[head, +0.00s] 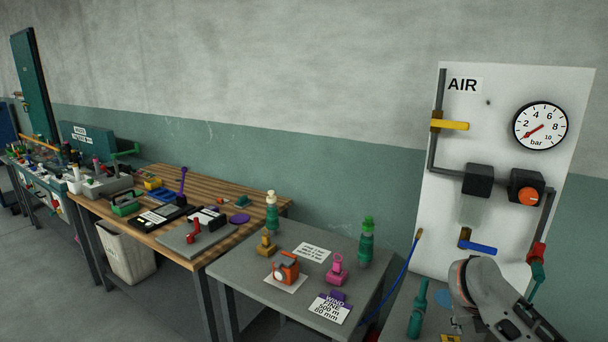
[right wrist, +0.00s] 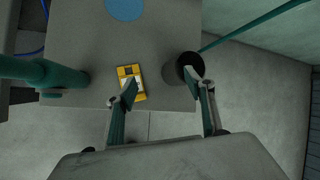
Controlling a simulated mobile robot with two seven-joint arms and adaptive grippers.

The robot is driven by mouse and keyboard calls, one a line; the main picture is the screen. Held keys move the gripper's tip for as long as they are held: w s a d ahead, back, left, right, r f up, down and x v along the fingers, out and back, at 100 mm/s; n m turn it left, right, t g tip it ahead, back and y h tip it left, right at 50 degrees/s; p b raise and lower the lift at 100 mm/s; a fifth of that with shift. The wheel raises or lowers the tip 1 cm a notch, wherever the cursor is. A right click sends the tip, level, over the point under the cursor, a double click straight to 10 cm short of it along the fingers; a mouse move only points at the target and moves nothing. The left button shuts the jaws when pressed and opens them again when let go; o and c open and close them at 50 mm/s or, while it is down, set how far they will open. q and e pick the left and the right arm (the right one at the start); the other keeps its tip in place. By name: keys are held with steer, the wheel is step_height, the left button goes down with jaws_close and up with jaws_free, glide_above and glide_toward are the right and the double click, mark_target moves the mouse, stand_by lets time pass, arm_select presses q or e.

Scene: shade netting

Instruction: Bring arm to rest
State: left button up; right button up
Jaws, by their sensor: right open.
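My right arm shows in the head view at the lower right, in front of the white AIR panel (head: 451,220). Its fingers cannot be made out there. In the right wrist view my right gripper (right wrist: 160,86) is open and empty, its two fingers spread wide over a grey table top (right wrist: 95,35). The left finger overlaps a small yellow device (right wrist: 126,72) lying on the table. The right finger is in front of a grey cup (right wrist: 182,97) with a dark opening. I cannot tell whether either finger touches them. My left gripper is not in view.
The AIR panel carries a gauge (head: 540,126), an orange knob (head: 528,196) and a blue valve handle (head: 478,248). A teal bottle-like thing (head: 418,309) stands left of my arm. A grey table (head: 240,268) with an orange device (head: 286,267) is further left, beside a cluttered wooden bench.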

steer(key=w+d+r+n+t+h, duration=0.2)
steer(key=d+r+n+t+h, duration=0.1)
steer(key=d+t+h, duration=0.2)
steer(key=s+a+r+n+t+h, duration=0.2)
steer(key=a+r+n+t+h, duration=0.1)
steer(key=r+n+t, duration=0.3)
steer(key=s+a+f+n+t+y, duration=0.35)
steer(key=a+n+y, duration=0.35)
steer(key=a+n, duration=0.25)
steer(key=s+a+f+n+t+y, duration=0.35)
steer(key=a+n+y, duration=0.35)
steer(key=a+n, duration=0.3)
steer(key=s+a+f+n+g+y, duration=0.3)
steer(key=s+a+f+n+g, duration=0.15)
steer(key=f+n, duration=0.4)
steer(key=s+d+f+n+g+h, duration=0.1)
steer(key=s+f+n+g, duration=0.4)
steer(key=s+f, duration=0.9)
step_height(320, 180, down, 4)
steer(key=shift+s+d+r+g+h, duration=0.1)
steer(key=shift+s+d+g+h, duration=0.25)
steer(key=shift+d+g, duration=0.6)
steer(key=shift+w+a, duration=0.15)
